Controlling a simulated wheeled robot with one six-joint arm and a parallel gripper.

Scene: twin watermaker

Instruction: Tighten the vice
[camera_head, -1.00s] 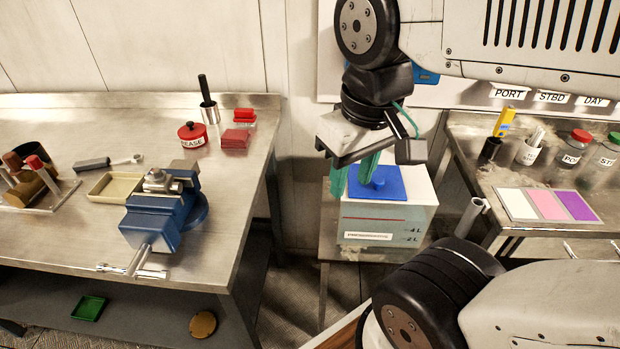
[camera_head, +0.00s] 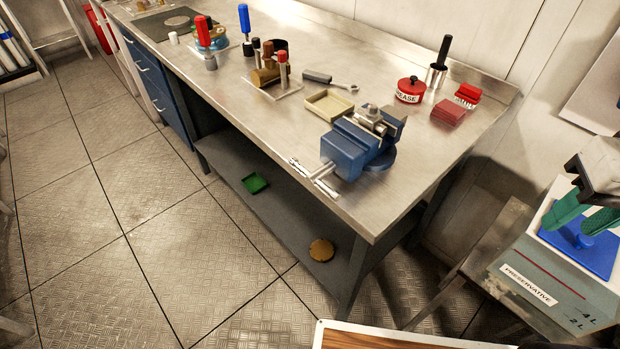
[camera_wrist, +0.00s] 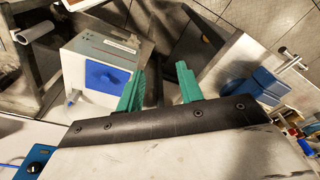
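The blue vice (camera_head: 347,146) is mounted at the front right corner of the steel workbench, with a metal part (camera_head: 372,118) sitting at its jaws. Its silver handle (camera_head: 314,177) sticks out past the bench's front edge. In the wrist view the vice (camera_wrist: 262,88) is at the right, with its handle (camera_wrist: 291,62) pointing up. My gripper (camera_head: 584,215) is at the right edge of the head view, over the preservative box and away from the vice. In the wrist view its green fingers (camera_wrist: 160,88) are apart with nothing between them.
A beige tray (camera_head: 329,105), a grease pot (camera_head: 410,90) and red blocks (camera_head: 448,112) lie near the vice. The floor (camera_head: 150,240) before the bench is clear.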

